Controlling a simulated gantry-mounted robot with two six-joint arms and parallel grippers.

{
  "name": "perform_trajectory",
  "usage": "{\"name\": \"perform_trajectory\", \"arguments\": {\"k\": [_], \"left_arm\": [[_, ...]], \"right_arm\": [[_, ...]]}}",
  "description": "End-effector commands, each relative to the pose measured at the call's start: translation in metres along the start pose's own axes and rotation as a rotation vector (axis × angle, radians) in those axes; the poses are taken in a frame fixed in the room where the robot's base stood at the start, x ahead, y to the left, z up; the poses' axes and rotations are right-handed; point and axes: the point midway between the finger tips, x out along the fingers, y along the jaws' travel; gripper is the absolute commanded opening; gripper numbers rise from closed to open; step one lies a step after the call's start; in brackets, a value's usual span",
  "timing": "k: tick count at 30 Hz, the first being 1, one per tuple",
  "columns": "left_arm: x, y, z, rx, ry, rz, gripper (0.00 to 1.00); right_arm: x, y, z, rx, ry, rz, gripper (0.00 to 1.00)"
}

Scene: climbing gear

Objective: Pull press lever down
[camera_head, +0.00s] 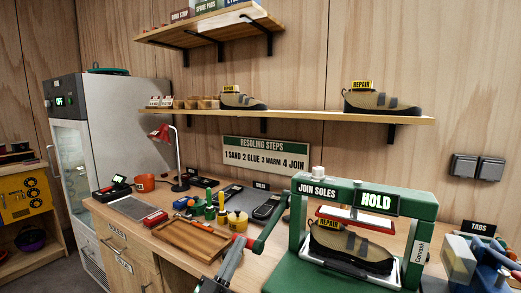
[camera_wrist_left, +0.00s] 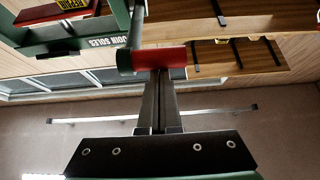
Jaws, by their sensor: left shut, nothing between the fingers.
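The green press (camera_head: 432,208) stands at the right of the bench, with a "JOIN SOLES" label and a display reading "HOLD" (camera_head: 377,201). A tan and black shoe (camera_head: 350,247) tagged "REPAIR" sits inside it, under the red press plate (camera_head: 356,219). The green press lever (camera_head: 270,222) slants down and forward from the press's left side. Its red-and-green handle crosses the left wrist view (camera_wrist_left: 172,58). My left gripper (camera_head: 241,247) is shut and empty, its fingertips (camera_wrist_left: 160,72) at the handle; I cannot tell whether they touch. My right gripper is out of view.
A wooden tray (camera_head: 163,232), an orange mug (camera_head: 144,183), glue pots (camera_head: 237,221) and a red lamp (camera_head: 162,133) stand on the bench left of the press. A wall shelf (camera_head: 300,115) holds two more shoes. Blue equipment (camera_head: 488,255) stands right of the press.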

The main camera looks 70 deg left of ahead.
Motion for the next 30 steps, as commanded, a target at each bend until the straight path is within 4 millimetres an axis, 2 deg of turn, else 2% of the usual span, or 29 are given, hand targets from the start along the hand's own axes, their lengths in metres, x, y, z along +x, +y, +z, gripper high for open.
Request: {"name": "perform_trajectory", "arguments": {"k": [1, 2, 5, 10, 11, 12, 19, 24, 30], "left_arm": [[-0.004, 0.0, 0.019, 0.002, -0.057, 0.004, 0.0], [-0.004, 0.001, 0.017, 0.001, -0.056, 0.004, 0.0], [0.001, 0.003, 0.004, -0.001, -0.046, 0.006, 0.0], [0.011, 0.008, -0.034, -0.006, -0.011, 0.011, 0.0], [0.003, 0.008, -0.029, -0.007, -0.009, 0.012, 0.0], [-0.015, 0.008, -0.013, -0.009, -0.011, 0.011, 0.0], [-0.063, 0.007, 0.009, -0.009, -0.003, 0.011, 0.0], [-0.08, 0.007, 0.014, -0.009, 0.001, 0.011, 0.0], [-0.083, 0.007, 0.012, -0.008, 0.002, 0.011, 0.0]], "right_arm": [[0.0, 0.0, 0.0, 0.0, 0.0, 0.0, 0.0], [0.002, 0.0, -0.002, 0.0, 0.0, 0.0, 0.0], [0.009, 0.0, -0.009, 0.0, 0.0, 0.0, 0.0], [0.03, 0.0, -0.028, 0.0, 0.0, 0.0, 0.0], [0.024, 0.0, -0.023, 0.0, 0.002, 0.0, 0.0], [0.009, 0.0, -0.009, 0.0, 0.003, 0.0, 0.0], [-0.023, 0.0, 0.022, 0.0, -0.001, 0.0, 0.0], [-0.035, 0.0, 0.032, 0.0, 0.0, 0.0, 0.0], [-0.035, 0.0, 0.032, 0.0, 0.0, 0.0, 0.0]]}}
